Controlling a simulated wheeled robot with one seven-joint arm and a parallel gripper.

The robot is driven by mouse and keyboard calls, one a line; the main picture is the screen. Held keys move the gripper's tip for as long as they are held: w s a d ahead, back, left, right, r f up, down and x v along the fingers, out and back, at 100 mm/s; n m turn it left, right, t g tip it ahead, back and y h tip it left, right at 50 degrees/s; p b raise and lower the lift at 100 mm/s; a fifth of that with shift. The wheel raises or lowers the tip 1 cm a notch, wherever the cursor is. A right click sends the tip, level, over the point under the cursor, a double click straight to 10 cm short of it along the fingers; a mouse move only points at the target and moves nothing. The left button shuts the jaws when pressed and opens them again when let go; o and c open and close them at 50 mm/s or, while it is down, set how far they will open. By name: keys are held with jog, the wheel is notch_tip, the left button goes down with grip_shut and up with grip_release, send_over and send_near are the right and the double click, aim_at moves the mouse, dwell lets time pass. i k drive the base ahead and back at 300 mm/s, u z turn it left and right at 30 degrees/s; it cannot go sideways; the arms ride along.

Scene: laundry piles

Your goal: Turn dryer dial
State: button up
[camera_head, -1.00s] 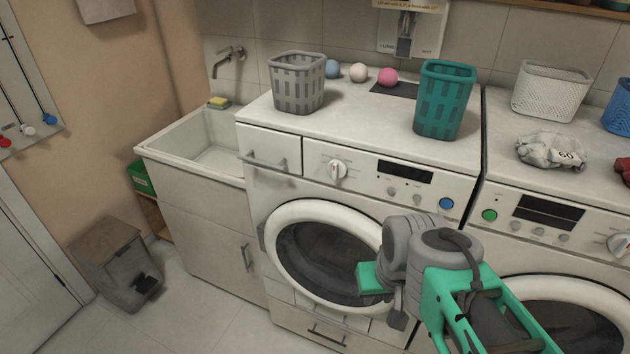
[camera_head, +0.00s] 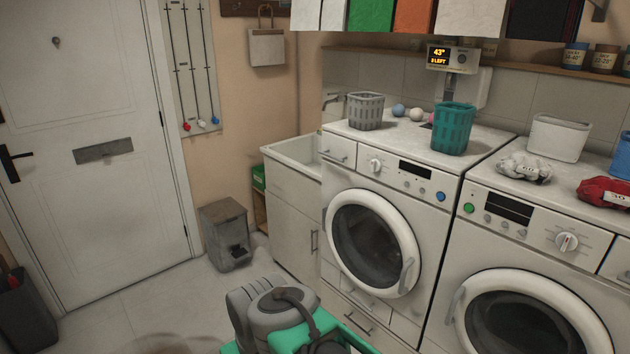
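Two white front-loading machines stand side by side, and no label tells which is the dryer. The left machine (camera_head: 328,180) has a white dial (camera_head: 375,166) beside its top-left drawer, a dark display and a blue button. The right machine (camera_head: 452,230) has a white dial (camera_head: 566,242) at the right of its panel, a dark display and a green button. Both round doors are shut. Grey and green links of my arm show at the bottom centre, in front of and below the left machine. My gripper's fingers are not visible, and nothing of mine touches either dial.
A grey basket (camera_head: 366,112), a teal basket (camera_head: 453,130) and coloured balls stand on the left machine. A white basket (camera_head: 558,138), a grey cloth bundle (camera_head: 525,167) and a red one (camera_head: 604,191) lie on the right machine. A sink cabinet (camera_head: 290,215) and bin (camera_head: 226,235) stand left.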

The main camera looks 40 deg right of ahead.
aim_at(375, 164)
jog(key=z, duration=0.1)
jog(key=i, duration=1)
jog(key=z, duration=0.25)
